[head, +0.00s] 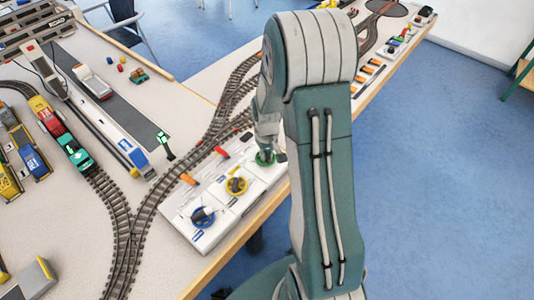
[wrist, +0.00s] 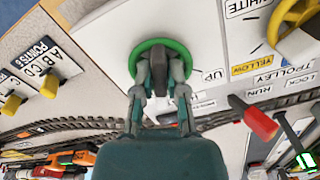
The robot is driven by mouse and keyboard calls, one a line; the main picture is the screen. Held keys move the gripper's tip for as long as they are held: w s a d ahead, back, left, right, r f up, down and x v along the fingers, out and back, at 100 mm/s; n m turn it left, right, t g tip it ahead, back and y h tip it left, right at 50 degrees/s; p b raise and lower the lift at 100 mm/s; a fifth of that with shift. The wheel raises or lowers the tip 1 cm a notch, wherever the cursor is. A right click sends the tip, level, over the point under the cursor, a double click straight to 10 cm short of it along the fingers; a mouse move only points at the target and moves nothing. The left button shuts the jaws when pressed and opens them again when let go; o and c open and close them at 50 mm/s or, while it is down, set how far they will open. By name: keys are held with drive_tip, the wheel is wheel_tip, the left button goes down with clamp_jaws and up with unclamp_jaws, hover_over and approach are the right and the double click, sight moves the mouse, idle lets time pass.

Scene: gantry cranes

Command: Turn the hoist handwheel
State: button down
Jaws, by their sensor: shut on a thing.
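The green handwheel (wrist: 176,45) sits on a white control panel, with an "UP" label beside it. A dark grey grip piece (wrist: 159,62) stands at its middle. My gripper (wrist: 162,78) is shut on this grip piece, one finger on each side, and hides part of the wheel's near rim. In the head view, my gripper (head: 266,147) reaches down onto the green handwheel (head: 264,158) at the panel's far end, partly behind my arm.
A yellow wheel (head: 236,185) labelled for the trolley and a blue wheel (head: 203,216) share the panel. A red lever (wrist: 262,122) stands close by. Tracks and a green-and-red train (head: 70,145) lie to the left. Blue floor is open right of the table edge.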

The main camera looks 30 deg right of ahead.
drive_tip(key=m, duration=0.5)
drive_tip(key=shift+a, duration=0.25)
drive_tip(key=shift+f, duration=0.1)
idle(0.4)
drive_tip(key=c, duration=0.7)
unclamp_jaws()
drive_tip(key=shift+w, duration=0.1)
wheel_tip(320, 180, up, 12)
